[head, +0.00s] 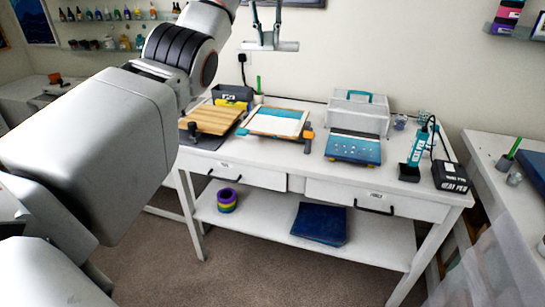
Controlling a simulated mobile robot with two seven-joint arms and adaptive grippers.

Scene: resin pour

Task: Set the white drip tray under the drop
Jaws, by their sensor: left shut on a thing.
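The white drip tray (285,47) hangs in the air at the top of the head view, in front of the wall and well above the white workbench (310,170). My left gripper (266,36) points down from the top edge and is shut on the tray. Its upper part is cut off by the picture edge. On the bench lies a wood-edged board with a white and blue surface (280,121), with an orange clamp (308,135) at its right. I cannot make out a drop. My right gripper is not in view.
A wooden slatted board (211,118) lies at the bench's left. A blue panel (353,149), a clear box (359,112), a teal tool on a stand (417,150) and a black box (450,176) stand to the right. The lower shelf holds tape rolls (227,200) and a blue pad (319,223).

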